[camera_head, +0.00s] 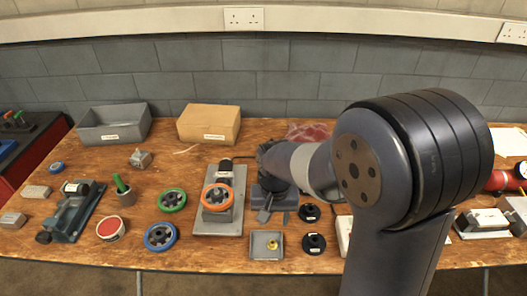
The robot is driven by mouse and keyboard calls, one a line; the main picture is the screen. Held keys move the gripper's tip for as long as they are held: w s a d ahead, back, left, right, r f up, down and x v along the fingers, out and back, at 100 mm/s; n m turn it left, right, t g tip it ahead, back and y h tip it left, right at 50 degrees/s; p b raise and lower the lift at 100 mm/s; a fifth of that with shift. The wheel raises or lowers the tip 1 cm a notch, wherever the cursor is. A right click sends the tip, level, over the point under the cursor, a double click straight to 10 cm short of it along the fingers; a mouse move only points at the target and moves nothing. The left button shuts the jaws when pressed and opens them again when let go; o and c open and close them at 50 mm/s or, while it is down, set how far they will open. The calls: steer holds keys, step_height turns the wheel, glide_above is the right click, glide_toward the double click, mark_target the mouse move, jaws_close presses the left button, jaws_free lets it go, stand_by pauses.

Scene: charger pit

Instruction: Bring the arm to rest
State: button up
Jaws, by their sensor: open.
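My arm rises at the right of the head view, and its large dark joint covers part of the bench. The forearm reaches left over the wooden bench (330,262). My gripper (274,217) hangs at the end of it near the middle of the bench, pointing down. Its jaws are open, with nothing seen between them. Just left of it stands a fixture with an orange handwheel (218,197) on a grey base plate (219,228). I cannot tell the gripper's height above the bench.
Green (172,199) and blue (160,237) handwheels lie left. A grey bin (113,125) and cardboard box (209,125) stand behind, near the wall.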

glide_toward(273, 237)
steer(key=s+f, duration=0.2)
steer(key=f, duration=0.1)
steer(key=s+f, duration=0.1)
steer(key=f, duration=0.1)
steer(key=shift+a+f, duration=0.1)
steer(key=shift+a, duration=0.05)
step_height(273, 237, up, 3)
steer(key=shift+r+p, duration=0.1)
steer(key=shift+p, duration=0.95)
steer(key=shift+w+r+p, duration=0.1)
steer(key=shift+r+p, duration=0.35)
steer(key=shift+r, duration=0.2)
